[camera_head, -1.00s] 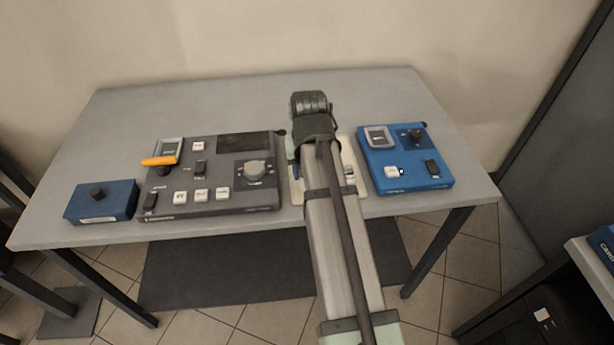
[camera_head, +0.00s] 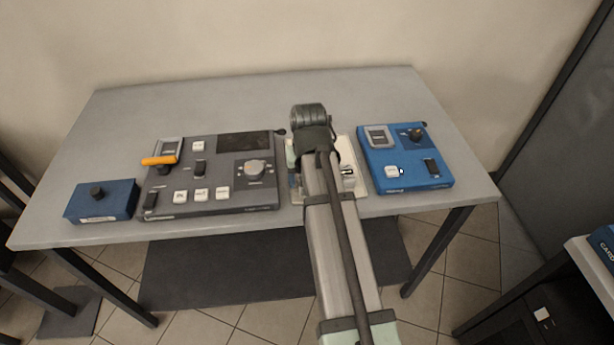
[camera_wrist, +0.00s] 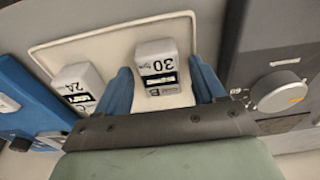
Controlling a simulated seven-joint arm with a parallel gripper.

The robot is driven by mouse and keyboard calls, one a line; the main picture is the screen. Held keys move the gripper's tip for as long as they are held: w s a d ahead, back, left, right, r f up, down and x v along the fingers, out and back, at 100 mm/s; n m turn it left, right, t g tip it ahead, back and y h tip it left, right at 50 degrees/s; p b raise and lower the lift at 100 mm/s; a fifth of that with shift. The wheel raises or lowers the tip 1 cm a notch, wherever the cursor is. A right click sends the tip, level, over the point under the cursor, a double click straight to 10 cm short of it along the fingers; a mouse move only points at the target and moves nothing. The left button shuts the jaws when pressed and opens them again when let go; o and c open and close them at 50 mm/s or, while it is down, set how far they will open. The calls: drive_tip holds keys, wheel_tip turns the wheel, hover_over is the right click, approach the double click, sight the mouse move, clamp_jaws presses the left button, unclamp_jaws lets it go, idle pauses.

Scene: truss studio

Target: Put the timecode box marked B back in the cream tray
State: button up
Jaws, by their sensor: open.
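The timecode box marked B (camera_wrist: 158,72) is white with a dark display and the number 30. In the wrist view it is within the outline of the cream tray (camera_wrist: 108,46), between the blue fingers of my gripper (camera_wrist: 160,66). The fingers are open, one on each side of the box, with a gap at the right finger. I cannot tell whether the box touches the tray floor. A second white box (camera_wrist: 77,82) marked 24 is in the tray to the left. In the head view my arm hides box B and much of the tray.
A dark grey control panel (camera_head: 215,180) with an orange-handled lever (camera_head: 160,160) stands left of the tray. A blue panel (camera_head: 405,158) stands close on its right. A small blue box with a knob (camera_head: 102,200) is at the far left. The back of the table (camera_head: 240,105) is clear.

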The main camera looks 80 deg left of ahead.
wheel_tip(320, 180, up, 12)
drive_tip(key=d, duration=0.1)
drive_tip(key=shift+d, duration=0.25)
idle(0.5)
idle(0.5)
